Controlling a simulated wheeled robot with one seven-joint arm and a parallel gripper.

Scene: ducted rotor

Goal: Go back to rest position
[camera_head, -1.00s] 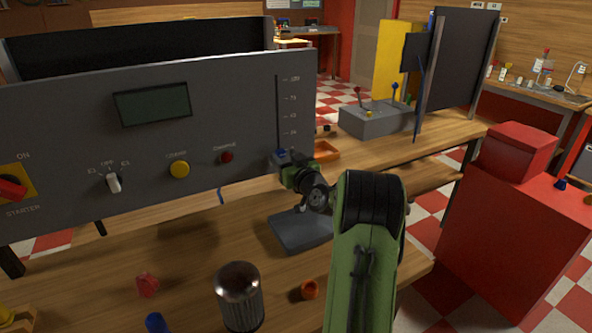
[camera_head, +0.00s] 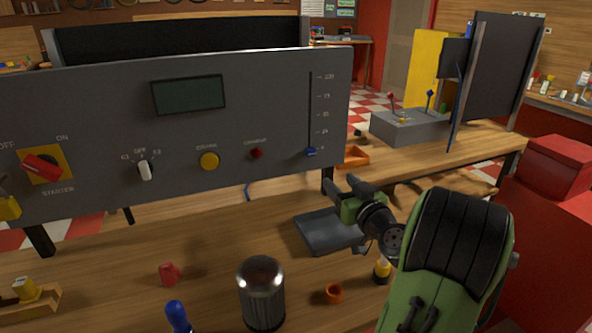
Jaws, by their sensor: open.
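My gripper (camera_head: 347,187) is at the end of my green and black arm, right of the panel's lower right corner. It is open, and I see nothing held in it. It is apart from the blue slider knob (camera_head: 310,152), which sits at the bottom of the slider scale. The grey control panel (camera_head: 120,115) also bears a red starter switch (camera_head: 41,167), a white selector (camera_head: 145,170), a yellow button (camera_head: 209,160) and a small red button (camera_head: 256,153).
A grey tray (camera_head: 318,232) lies below my gripper. A dark metal cylinder (camera_head: 262,295), an orange ring (camera_head: 333,293), a yellow-black piece (camera_head: 382,270), a red piece (camera_head: 168,273) and a blue-topped item (camera_head: 177,316) stand on the wooden bench. A red cabinet (camera_head: 555,235) is at right.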

